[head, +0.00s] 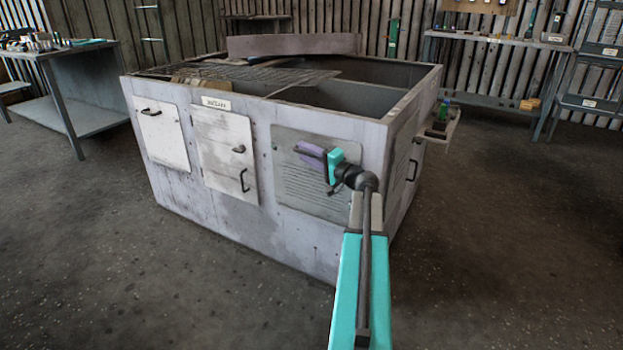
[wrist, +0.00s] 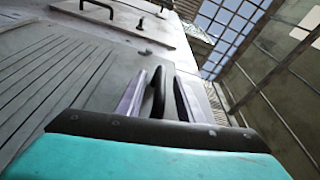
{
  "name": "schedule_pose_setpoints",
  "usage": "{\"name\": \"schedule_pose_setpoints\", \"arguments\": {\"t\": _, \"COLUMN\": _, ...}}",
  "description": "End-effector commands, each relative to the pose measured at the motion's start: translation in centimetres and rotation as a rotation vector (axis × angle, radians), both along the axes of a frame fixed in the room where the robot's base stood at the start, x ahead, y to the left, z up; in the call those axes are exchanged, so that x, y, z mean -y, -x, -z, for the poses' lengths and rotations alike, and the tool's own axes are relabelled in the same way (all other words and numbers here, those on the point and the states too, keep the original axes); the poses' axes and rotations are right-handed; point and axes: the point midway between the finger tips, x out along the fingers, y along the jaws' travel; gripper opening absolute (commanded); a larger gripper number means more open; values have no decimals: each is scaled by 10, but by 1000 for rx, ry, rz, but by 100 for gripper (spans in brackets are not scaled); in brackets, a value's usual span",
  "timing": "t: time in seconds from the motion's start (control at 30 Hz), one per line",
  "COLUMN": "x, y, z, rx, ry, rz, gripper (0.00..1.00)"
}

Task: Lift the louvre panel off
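The louvre panel (head: 300,189) is a grey slatted plate on the front of the pale housing, at its right end. It looks flat against the wall. My gripper (head: 312,152) is at the panel's upper part in the head view. In the wrist view the slats (wrist: 40,85) run along the left, and a black handle (wrist: 158,92) stands between the two pale purple fingers of my gripper (wrist: 160,98). The fingers are apart, with a gap showing on the right side of the handle. In the head view my gripper and wrist hide the handle.
The housing (head: 285,228) has an open top with a wire mesh (head: 250,75) on it. Two other panels, a plain one (head: 162,135) and a labelled one (head: 224,155), are to the left. A small side shelf (head: 440,130) sticks out right. The floor in front is clear.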

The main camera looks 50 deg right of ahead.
Motion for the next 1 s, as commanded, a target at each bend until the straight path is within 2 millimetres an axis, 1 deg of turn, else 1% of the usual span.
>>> {"name": "schedule_pose_setpoints", "arguments": {"t": 0.43, "x": 0, "y": 0, "z": 0, "rx": 0, "ry": 0, "rz": 0, "gripper": 34}}
{"name": "schedule_pose_setpoints", "arguments": {"t": 0.47, "x": 0, "y": 0, "z": 0, "rx": 0, "ry": 0, "rz": 0, "gripper": 31}}
{"name": "schedule_pose_setpoints", "arguments": {"t": 0.5, "x": 0, "y": 0, "z": 0, "rx": 0, "ry": 0, "rz": 0, "gripper": 24}}
{"name": "schedule_pose_setpoints", "arguments": {"t": 0.63, "x": 0, "y": 0, "z": 0, "rx": 0, "ry": 0, "rz": 0, "gripper": 2}}
{"name": "schedule_pose_setpoints", "arguments": {"t": 0.67, "x": 0, "y": 0, "z": 0, "rx": 0, "ry": 0, "rz": 0, "gripper": 0}}
{"name": "schedule_pose_setpoints", "arguments": {"t": 1.0, "x": -1, "y": 0, "z": -2, "rx": 2, "ry": 1, "rz": 0, "gripper": 0}}
